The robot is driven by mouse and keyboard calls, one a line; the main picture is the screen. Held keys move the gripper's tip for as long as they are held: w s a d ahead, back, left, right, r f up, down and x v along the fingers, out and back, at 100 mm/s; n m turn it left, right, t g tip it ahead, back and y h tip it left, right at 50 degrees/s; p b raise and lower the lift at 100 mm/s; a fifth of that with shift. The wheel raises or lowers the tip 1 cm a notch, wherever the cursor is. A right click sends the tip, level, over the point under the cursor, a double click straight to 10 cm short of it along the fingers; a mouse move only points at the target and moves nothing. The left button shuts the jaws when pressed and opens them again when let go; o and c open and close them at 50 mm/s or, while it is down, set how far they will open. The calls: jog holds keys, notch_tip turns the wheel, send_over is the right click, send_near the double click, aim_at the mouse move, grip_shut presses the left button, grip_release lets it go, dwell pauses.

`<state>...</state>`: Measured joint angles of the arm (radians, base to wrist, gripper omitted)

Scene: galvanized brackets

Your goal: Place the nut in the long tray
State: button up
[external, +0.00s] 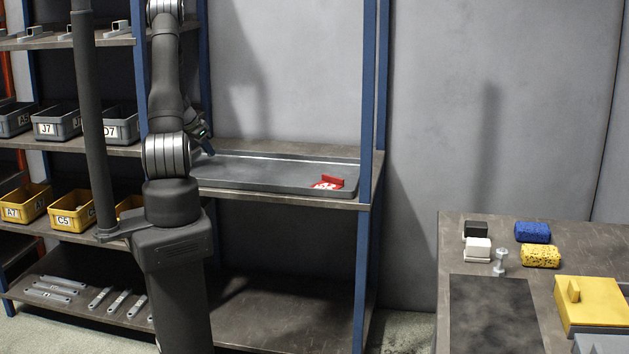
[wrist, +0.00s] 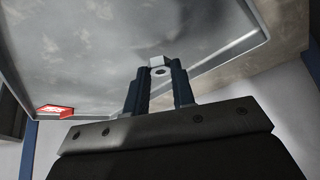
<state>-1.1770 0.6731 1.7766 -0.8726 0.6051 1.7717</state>
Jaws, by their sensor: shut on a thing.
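My gripper (wrist: 158,82) is shut on the nut (wrist: 157,63), a small pale metal piece with a hole, held between the fingertips in the wrist view. The long tray (external: 265,178) is a shallow grey metal tray on the middle shelf in the external view. Its surface also fills much of the wrist view (wrist: 85,60), behind the nut. In the external view my gripper (external: 205,148) is near the tray's left end, mostly hidden behind my arm, and the nut cannot be made out. The gap between nut and tray cannot be judged.
A red marker (external: 328,183) sits at the tray's right front. A blue shelf post (external: 369,100) stands at the right of the tray. Grey bins (external: 56,124) and yellow bins (external: 72,210) fill the left shelves. A side table (external: 590,235) holds sponges and small blocks.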

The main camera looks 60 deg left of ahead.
aim_at(213, 167)
jog(key=shift+a+f, duration=0.1)
jog(key=shift+f, duration=1.9)
jog(key=shift+f, duration=0.15)
jog(key=o, duration=1)
jog(key=shift+r, duration=0.2)
jog(key=v, duration=0.7)
jog(key=shift+s+r, duration=0.1)
jog(key=shift+r, duration=0.1)
jog(key=shift+f, duration=0.1)
